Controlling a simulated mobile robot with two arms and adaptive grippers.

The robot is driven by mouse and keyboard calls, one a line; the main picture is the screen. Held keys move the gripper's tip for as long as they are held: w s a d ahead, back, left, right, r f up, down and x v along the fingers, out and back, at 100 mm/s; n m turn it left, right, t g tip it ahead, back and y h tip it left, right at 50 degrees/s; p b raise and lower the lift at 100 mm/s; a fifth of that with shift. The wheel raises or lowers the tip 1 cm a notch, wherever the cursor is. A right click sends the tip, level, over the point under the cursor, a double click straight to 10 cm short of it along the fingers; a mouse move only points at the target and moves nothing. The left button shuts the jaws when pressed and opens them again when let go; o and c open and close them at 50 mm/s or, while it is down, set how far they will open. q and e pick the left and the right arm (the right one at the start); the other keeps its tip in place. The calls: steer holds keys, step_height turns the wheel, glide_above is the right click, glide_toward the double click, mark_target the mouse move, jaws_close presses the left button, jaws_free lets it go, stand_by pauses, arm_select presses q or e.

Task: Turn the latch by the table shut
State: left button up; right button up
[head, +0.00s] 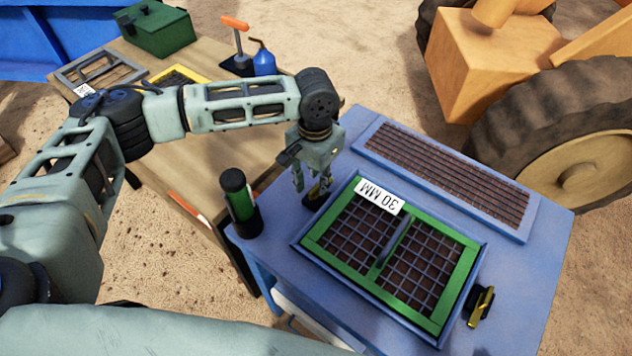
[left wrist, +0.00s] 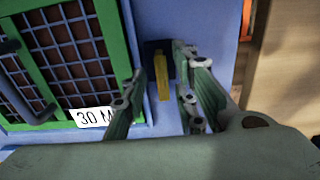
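The latch by the table (head: 317,196) is a yellow lever on a dark base, on the blue machine top beside the upper left edge of the green-framed 30 MM screen. It also shows in the left wrist view (left wrist: 161,76), where its yellow lever lies alongside the screen's edge. My left gripper (head: 312,184) points down at this latch. In the left wrist view its fingers (left wrist: 166,95) are apart, one on each side of the latch; I cannot tell whether they touch it. My right gripper is not in view.
A second yellow latch (head: 481,306) is at the screen's right side. A green cylinder (head: 239,196) in a black holder stands close left of my gripper. The wooden table (head: 200,160) holds a green box (head: 155,28) and a blue bottle (head: 264,60).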

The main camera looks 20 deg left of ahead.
arm_select(q)
steer(key=shift+f, duration=0.7)
steer(key=shift+w+f, duration=0.15)
steer(key=shift+f, duration=0.45)
steer(key=c, duration=0.6)
jaws_close()
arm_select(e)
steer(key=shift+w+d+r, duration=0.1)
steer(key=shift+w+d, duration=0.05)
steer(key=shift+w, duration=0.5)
